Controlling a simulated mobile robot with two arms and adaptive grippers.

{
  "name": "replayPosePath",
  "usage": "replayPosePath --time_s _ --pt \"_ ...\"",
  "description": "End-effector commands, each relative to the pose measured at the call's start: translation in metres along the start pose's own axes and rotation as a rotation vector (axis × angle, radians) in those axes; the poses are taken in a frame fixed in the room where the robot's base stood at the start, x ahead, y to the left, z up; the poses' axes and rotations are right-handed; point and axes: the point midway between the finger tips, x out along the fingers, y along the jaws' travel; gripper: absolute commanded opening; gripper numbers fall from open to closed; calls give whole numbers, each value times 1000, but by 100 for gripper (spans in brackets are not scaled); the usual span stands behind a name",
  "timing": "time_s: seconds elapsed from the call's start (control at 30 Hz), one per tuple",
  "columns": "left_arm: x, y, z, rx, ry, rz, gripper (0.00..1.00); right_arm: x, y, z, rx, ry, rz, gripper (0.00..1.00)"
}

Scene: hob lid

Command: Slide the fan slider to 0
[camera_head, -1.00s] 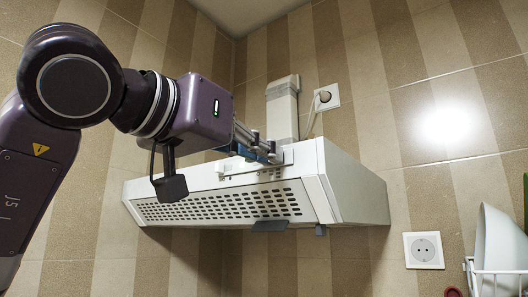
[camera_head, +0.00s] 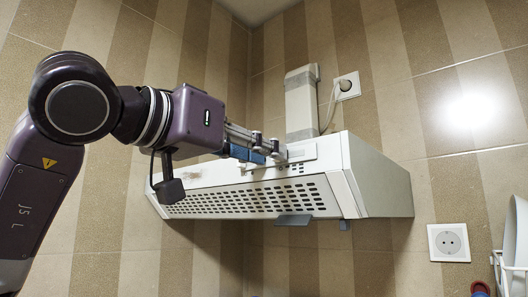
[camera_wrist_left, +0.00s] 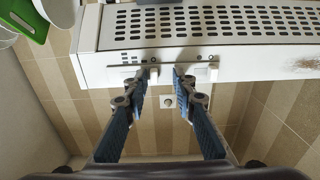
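The white range hood (camera_head: 378,185) hangs on the tiled wall, with a slotted grille underneath and a narrow front control strip. My left gripper (camera_head: 278,152) is at this strip in the head view and covers part of it. In the left wrist view my left gripper (camera_wrist_left: 166,73) has its fingertips apart at the strip edge, with nothing seen held between them. One small white slider knob (camera_wrist_left: 207,74) is just right of the right fingertip; another pale knob (camera_wrist_left: 141,74) is by the left fingertip, partly covered. Which is the fan slider, and any scale marks, I cannot read. Contact is unclear.
A duct (camera_head: 301,103) rises above the hood, beside a wall socket with a plug (camera_head: 347,86). A second socket (camera_head: 449,243) is at lower right, near a rack with white dishes (camera_head: 515,245). The wall below the hood is clear.

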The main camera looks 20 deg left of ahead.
Motion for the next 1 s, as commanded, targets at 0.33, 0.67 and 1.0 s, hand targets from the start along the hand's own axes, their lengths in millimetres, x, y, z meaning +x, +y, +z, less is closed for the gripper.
replayPosePath --time_s 0.33,0.67,1.0 --pt "-15 0 -1 1 3 1 25 0 1 0 -1 0 1 40" --pt "-84 -1 -1 0 4 -1 25 0 1 0 0 -1 1 40" --pt "-120 -1 0 0 0 -1 25 0 1 0 0 -1 1 40"
